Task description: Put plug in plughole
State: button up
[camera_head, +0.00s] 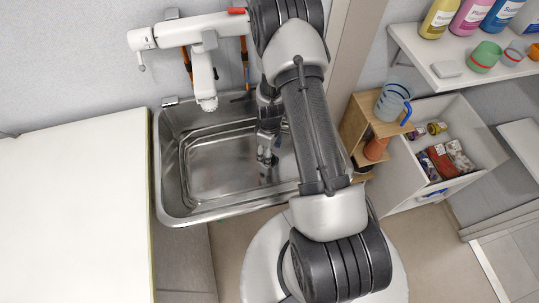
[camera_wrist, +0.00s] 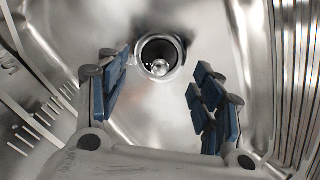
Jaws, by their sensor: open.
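The plughole (camera_wrist: 172,41) is a round, metal-rimmed opening in the basin floor, ahead of my fingers in the wrist view. A dark ring and a small shiny round piece show inside it. I cannot tell whether that piece is the plug or part of the drain. No separate plug is clearly visible elsewhere. My gripper (camera_wrist: 158,92) is open, its blue-padded fingers wide apart with nothing between them. In the head view my gripper (camera_head: 267,158) is low inside the steel basin (camera_head: 205,170), pointing down. My arm hides the basin's right part.
A white tap (camera_head: 203,75) reaches over the basin's back left. A white worktop (camera_head: 75,210) adjoins the basin on the left. On the right are a wooden shelf with a jug (camera_head: 391,103), an open drawer (camera_head: 470,125) of small items, and a bottle shelf (camera_head: 465,75).

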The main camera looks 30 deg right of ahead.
notch_tip(320, 180, up, 8)
dwell(0.7)
jog(key=s+a+r+m+t, duration=0.1)
jog(key=s+a+r+m, duration=0.15)
jog(key=r, duration=0.85)
jog(key=s+a+r+m+t, duration=0.1)
jog(key=a+r, duration=0.3)
jog(key=r, duration=0.8)
jog(key=s+a+r+m+t, duration=0.1)
jog(key=s+a+r, duration=0.2)
jog(key=s+r, duration=0.2)
jog(key=s+a+r+m+t, duration=0.1)
jog(key=s+a+r+m, duration=0.1)
jog(key=s+r, duration=0.4)
jog(key=s+a, duration=0.1)
jog(key=s, duration=0.4)
jog(key=shift+r+t, duration=0.2)
jog(key=shift+t, duration=0.1)
jog(key=shift+m, duration=0.25)
